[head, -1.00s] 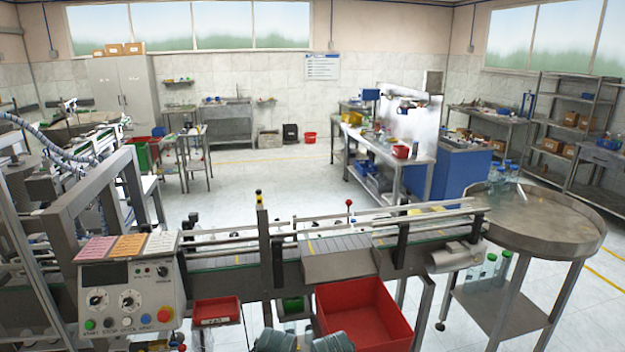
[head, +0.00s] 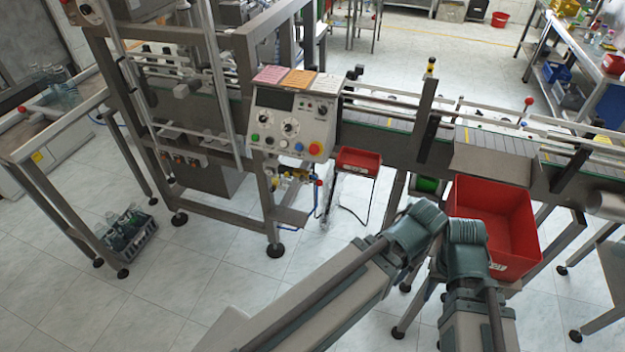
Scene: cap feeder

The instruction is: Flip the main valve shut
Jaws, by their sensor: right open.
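A small pipe assembly with yellow, blue and red parts (head: 297,177) hangs under the control panel, left of the small red bin. The main valve appears to be part of it, but its handle is too small to tell its position. My right gripper (head: 467,240) is at the lower middle, in front of the large red bin, well right of and apart from the pipe assembly. It is open with nothing seen in it; its fingers are hard to make out. My left arm reaches up from the lower left beside it, but its gripper does not show.
The control panel (head: 292,115) has knobs and coloured buttons. A small red bin (head: 358,161) and a large red bin (head: 497,222) are at the conveyor (head: 385,122). A crate of bottles (head: 127,232) stands at lower left.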

